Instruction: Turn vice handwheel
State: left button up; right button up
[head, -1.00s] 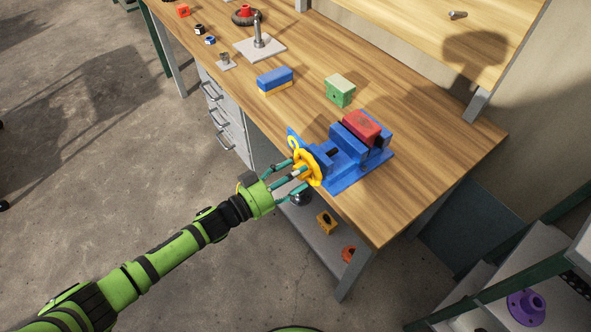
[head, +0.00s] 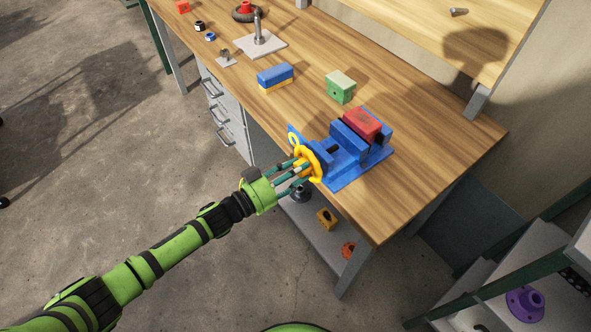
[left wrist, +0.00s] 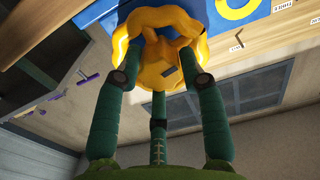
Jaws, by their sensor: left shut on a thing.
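The blue vice (head: 345,158) stands at the near edge of the workbench, with a red block (head: 362,124) at its far jaw. Its yellow handwheel (head: 309,164) faces my left arm, on the side over the bench edge. My left gripper (head: 301,171) is shut on the handwheel, its teal fingers on the wheel. In the left wrist view the scalloped yellow handwheel (left wrist: 159,45) fills the top middle between the gripper's fingers (left wrist: 160,80). Parts of the wheel are hidden by the fingers. My right gripper is not in view.
On the wooden workbench (head: 420,185) are a green block (head: 340,88), a blue and yellow block (head: 275,77) and a plate with a post (head: 260,43). Below is a grey shelf (head: 325,235) with an orange part (head: 327,218). A purple flanged part (head: 525,303) sits at lower right.

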pick_arm(q)
jog(key=shift+r+m, duration=0.25)
jog(key=shift+m, duration=0.05)
jog(key=shift+w+d+r+m+b, duration=0.1)
jog(key=shift+m+b, duration=0.3)
jog(key=shift+m, duration=0.95)
jog(key=shift+r+m+b, duration=0.1)
jog(key=shift+m+b, duration=0.3)
jog(key=shift+m, duration=0.95)
jog(key=o, duration=1.1)
jog(key=shift+o, duration=0.2)
jog(key=shift+f, duration=0.15)
